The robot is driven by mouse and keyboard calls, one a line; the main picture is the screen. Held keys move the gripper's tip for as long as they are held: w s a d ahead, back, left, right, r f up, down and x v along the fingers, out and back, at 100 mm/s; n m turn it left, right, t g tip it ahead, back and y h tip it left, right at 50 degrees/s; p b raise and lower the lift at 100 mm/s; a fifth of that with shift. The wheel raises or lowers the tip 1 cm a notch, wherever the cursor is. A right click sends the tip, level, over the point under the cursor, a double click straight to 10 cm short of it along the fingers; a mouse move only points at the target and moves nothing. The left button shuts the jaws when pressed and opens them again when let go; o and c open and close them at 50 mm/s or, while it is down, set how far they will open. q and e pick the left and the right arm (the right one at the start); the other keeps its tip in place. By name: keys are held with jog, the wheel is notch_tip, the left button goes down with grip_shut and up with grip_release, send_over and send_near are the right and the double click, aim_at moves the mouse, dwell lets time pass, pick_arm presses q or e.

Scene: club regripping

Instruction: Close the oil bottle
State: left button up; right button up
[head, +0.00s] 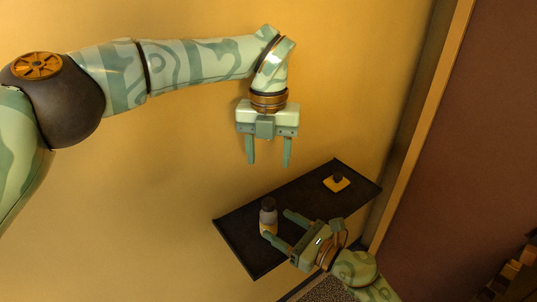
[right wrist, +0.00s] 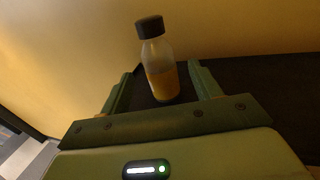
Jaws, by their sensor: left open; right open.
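The oil bottle (head: 268,220) stands upright near the left end of a dark shelf (head: 240,250). In the right wrist view the clear bottle (right wrist: 162,78) holds orange-yellow oil, and a dark cap (right wrist: 149,27) sits on its neck. I cannot tell whether the cap is tight. My right gripper (head: 276,223) is open, with its fingers pointing at the bottle; in the right wrist view the bottle appears between the fingertips, contact unclear. My left gripper (head: 268,164) is open and empty, pointing down, above the bottle and apart from it.
A small yellow piece (head: 337,184) with a dark knob on top sits toward the far right end of the shelf. A yellow wall is behind the shelf. A brown panel (head: 460,130) stands at the right. The middle of the shelf is bare.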

jog(key=v, duration=1.1)
jog(key=shift+s+d+b, duration=0.2)
jog(key=shift+d+b, duration=0.1)
jog(key=shift+b, duration=0.1)
jog(key=shift+r, duration=0.1)
